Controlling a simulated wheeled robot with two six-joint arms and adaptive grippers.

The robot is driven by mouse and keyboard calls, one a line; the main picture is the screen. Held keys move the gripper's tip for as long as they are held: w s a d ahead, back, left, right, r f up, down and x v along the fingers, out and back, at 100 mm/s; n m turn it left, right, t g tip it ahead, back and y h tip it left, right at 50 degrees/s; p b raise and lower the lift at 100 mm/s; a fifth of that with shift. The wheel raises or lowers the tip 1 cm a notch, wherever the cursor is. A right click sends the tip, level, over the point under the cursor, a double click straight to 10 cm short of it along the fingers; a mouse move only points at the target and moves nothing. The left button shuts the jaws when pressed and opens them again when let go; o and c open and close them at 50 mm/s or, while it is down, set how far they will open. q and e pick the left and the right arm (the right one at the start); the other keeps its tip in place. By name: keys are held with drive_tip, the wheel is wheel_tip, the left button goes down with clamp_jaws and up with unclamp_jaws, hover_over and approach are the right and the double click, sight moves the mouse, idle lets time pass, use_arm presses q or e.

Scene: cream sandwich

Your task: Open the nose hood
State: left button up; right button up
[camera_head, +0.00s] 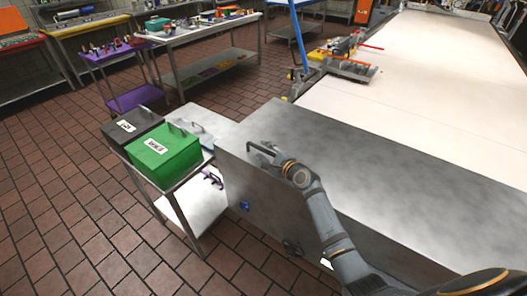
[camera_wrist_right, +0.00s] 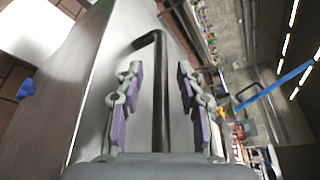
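The nose hood is the brushed steel cover (camera_head: 380,160) at the near end of the machine, with a flat top and an upright side panel. It looks shut in the head view. A black bar handle (camera_head: 258,148) stands at its top left edge. My right gripper (camera_head: 272,158) is at this handle, partly hidden by its own wrist. In the right wrist view, the handle (camera_wrist_right: 158,95) runs between the two purple-padded fingers of the right gripper (camera_wrist_right: 157,90). The fingers are spread, with a gap on each side of the bar. My left gripper is not in view.
A small steel cart (camera_head: 180,186) with a green box (camera_head: 165,160) and a dark box (camera_head: 130,125) stands left of the hood. A pale conveyor belt (camera_head: 410,65) extends behind it. Tables with tools stand further back. The brick-coloured floor at left is clear.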

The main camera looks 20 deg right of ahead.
drive_tip(key=shift+w+a+f, duration=0.1)
drive_tip(key=shift+w+a, duration=0.05)
drive_tip(key=shift+w, duration=0.25)
clamp_jaws()
